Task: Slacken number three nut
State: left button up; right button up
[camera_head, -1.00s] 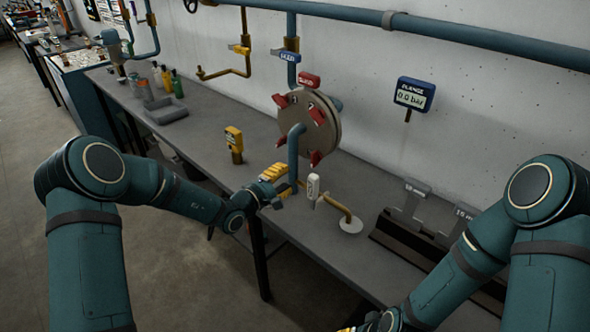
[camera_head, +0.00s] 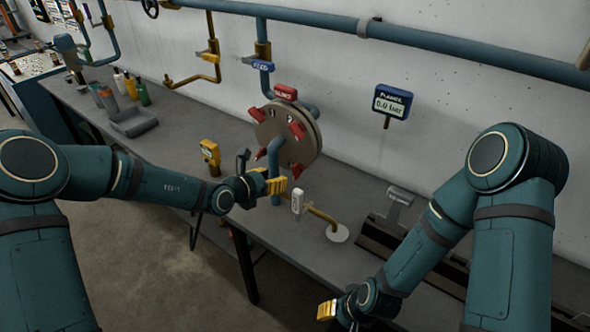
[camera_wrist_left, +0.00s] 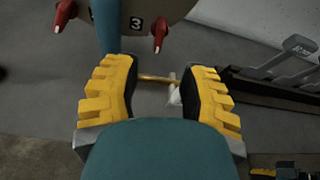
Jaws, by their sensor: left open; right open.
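A round grey-brown flange (camera_head: 300,140) with red nuts stands above the bench, a blue pipe (camera_head: 276,165) at its front. In the left wrist view, a label "3" (camera_wrist_left: 136,23) is on the flange, beside a red nut (camera_wrist_left: 160,36). It seems to be the lower right nut (camera_head: 298,169) in the head view. Another red nut (camera_wrist_left: 64,14) is left of the pipe. My left gripper (camera_head: 261,172) is open and empty, close in front of the flange's lower part; its yellow fingers (camera_wrist_left: 157,88) are wide apart. My right gripper (camera_head: 337,318), partly cut off, is low by the bench's front.
A white-handled part (camera_head: 298,202) on a brass pipe (camera_head: 321,215) stands near my left gripper. A yellow device (camera_head: 210,157) stands left. A display (camera_head: 393,101) reads 0.0 bar. A grey tray (camera_head: 134,122) and bottles are at far left; a dark rack (camera_head: 385,237) is at right.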

aim_at(293, 171)
pick_arm(q)
jog(key=b+x, duration=0.1)
jog(key=x, duration=1)
jog(key=shift+w+d+f, duration=0.1)
jog(key=shift+w+f, duration=0.05)
grip_shut()
